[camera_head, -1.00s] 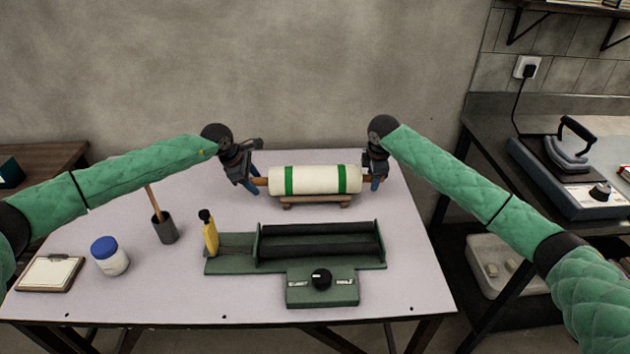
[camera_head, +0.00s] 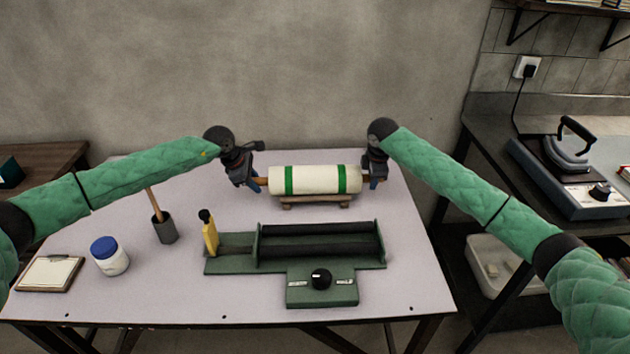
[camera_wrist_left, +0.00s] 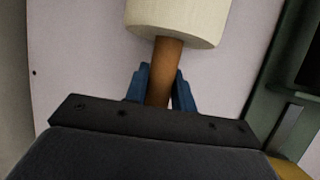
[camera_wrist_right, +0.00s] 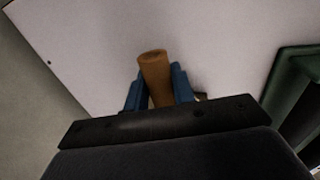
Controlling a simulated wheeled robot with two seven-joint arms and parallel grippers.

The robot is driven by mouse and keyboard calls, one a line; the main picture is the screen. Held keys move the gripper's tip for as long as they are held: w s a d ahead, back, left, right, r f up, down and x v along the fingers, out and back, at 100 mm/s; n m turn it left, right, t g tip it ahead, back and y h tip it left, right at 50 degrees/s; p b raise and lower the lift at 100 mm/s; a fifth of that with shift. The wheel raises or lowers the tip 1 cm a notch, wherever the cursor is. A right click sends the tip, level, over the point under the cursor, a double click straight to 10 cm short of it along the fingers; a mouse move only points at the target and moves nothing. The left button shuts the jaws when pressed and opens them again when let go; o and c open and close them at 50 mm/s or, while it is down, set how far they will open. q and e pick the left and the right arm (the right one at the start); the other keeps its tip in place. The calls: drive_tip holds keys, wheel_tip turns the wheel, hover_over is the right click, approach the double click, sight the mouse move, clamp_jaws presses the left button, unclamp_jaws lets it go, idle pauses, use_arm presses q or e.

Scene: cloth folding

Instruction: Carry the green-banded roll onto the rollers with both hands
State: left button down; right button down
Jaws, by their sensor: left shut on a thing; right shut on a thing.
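The green-banded roll (camera_head: 315,180) is a cream cylinder with two green bands and brown wooden end handles. It is at its wooden cradle (camera_head: 316,200) at the back of the table; I cannot tell whether it touches it. My left gripper (camera_head: 258,184) is shut on the left handle, which shows between blue fingers in the left wrist view (camera_wrist_left: 161,85). My right gripper (camera_head: 375,182) is shut on the right handle, also seen in the right wrist view (camera_wrist_right: 156,85). The dark rollers (camera_head: 318,246) lie in a green machine in front of the roll.
The green machine has a yellow piece (camera_head: 210,238) at its left end and a black knob (camera_head: 321,279) in front. A grey cup with a stick (camera_head: 165,230), a blue-lidded jar (camera_head: 110,256) and a clipboard (camera_head: 49,273) stand at left. A side bench (camera_head: 490,105) is at right.

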use_arm(q)
drive_tip(key=shift+r, duration=0.15)
use_arm(e)
drive_tip(key=shift+r, duration=0.15)
